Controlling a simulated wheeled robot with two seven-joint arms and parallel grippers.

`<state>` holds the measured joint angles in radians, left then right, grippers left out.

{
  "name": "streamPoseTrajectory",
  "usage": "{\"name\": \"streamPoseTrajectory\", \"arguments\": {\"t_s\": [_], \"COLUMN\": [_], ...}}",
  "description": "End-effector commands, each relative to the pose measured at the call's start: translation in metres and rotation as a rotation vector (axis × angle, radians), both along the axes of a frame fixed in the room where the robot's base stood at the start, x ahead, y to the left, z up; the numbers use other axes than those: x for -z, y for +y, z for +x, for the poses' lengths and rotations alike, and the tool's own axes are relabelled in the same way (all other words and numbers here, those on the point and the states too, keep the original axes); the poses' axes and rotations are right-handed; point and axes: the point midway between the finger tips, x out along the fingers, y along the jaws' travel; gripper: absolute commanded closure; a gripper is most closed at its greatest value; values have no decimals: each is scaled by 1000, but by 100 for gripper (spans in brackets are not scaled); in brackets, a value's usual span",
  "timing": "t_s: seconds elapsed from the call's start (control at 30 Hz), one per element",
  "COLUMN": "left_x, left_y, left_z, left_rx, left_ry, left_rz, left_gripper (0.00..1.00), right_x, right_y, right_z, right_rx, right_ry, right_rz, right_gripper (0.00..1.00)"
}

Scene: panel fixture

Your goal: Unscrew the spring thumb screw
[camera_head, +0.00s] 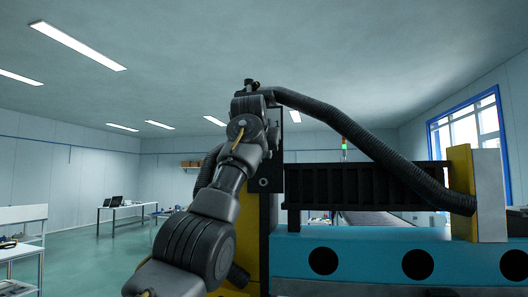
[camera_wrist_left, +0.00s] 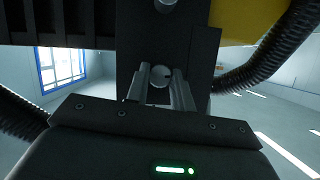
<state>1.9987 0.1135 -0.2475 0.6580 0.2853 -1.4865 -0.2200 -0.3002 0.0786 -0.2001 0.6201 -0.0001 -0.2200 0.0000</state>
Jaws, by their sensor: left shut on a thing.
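The spring thumb screw (camera_wrist_left: 160,76) shows in the left wrist view as a small pale round head with a dark slot, against a dark panel (camera_wrist_left: 190,55). My left gripper (camera_wrist_left: 160,82) is shut on it, one finger on each side of the head. In the head view the panel (camera_head: 291,150) stands upright, and my left arm reaches up in front of it. The screw and fingertips are hidden there behind my wrist. My right gripper is in neither view.
A thick black corrugated hose (camera_head: 345,127) arcs from the fixture's top down to the right. A black slotted rack (camera_head: 360,186) sits right of the panel, above a blue beam (camera_head: 375,257) with round holes. A yellow upright (camera_head: 461,190) stands further right.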

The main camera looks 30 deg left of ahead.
Motion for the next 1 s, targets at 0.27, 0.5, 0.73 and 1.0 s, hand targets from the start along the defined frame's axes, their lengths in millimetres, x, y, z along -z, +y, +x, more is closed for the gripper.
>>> {"name": "streamPoseTrajectory", "arguments": {"t_s": [0.27,0.5,0.73,1.0], "left_x": [3,3,3,3], "left_y": [1,1,1,1], "left_z": [1,1,1,1], "left_rx": [0,0,0,0], "left_ry": [-25,-34,-35,-35], "left_rz": [-120,-158,-162,-161], "left_gripper": [99,99,99,63], "right_x": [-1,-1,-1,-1], "right_y": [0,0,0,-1], "right_z": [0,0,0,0], "right_rx": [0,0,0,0], "right_ry": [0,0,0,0], "right_rz": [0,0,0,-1], "right_gripper": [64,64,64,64]}}
